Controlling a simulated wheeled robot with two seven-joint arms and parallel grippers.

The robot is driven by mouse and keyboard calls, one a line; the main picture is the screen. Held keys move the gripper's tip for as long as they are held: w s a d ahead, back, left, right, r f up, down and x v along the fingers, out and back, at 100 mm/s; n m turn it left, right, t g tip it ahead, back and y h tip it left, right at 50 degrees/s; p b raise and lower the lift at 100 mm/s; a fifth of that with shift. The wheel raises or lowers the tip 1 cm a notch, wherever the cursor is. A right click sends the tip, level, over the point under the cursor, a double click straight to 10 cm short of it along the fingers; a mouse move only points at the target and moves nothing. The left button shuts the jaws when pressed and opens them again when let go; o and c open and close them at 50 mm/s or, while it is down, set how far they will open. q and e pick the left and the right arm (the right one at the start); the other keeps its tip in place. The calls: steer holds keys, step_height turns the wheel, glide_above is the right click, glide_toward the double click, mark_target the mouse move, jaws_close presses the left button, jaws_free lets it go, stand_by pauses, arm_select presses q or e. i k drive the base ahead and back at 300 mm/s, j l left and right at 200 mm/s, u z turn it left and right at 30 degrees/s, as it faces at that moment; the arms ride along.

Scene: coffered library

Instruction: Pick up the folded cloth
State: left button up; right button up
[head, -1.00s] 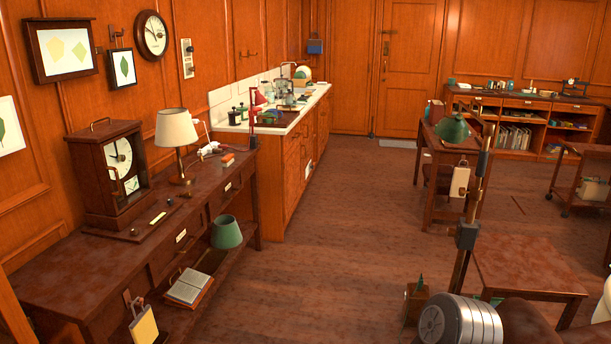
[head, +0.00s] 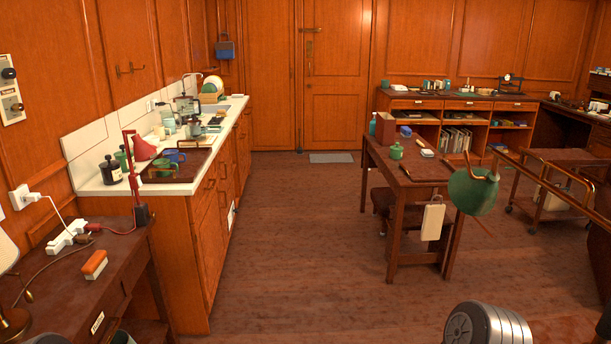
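I cannot pick out the folded cloth for certain in the head view. A pale cream flat piece (head: 433,221) hangs at the near end of the wooden desk (head: 408,181); I cannot tell whether it is cloth. Small items on the white counter (head: 135,188) at the left are too small to identify as cloth. Neither of my grippers shows in the head view.
A side table (head: 60,275) with a power strip (head: 68,237) and an orange-topped block (head: 95,264) stands at near left. The middle floor (head: 300,225) is clear.

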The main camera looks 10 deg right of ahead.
mark_target(426, 153)
steer(key=i+z, duration=0.1)
steer(key=i, duration=0.75)
steer(key=i+z, duration=0.15)
steer(key=i, duration=0.75)
steer(key=i+j+z, duration=0.1)
steer(key=i, duration=0.75)
steer(key=i+z, duration=0.15)
steer(key=i, duration=0.35)
steer(key=i+j+z, duration=0.2)
steer(key=i, duration=0.3)
steer(key=i+j+z, duration=0.15)
steer(key=i, duration=0.35)
steer(key=i+j+z, duration=0.2)
steer(key=i+j, duration=0.15)
steer(key=i+j+z, duration=0.15)
steer(key=i+j, duration=0.2)
steer(key=i, duration=0.25)
steer(key=i+j+z, duration=0.3)
steer(key=j, duration=0.3)
steer(key=i+j+z, duration=0.3)
steer(key=j, duration=0.35)
steer(key=i, duration=0.05)
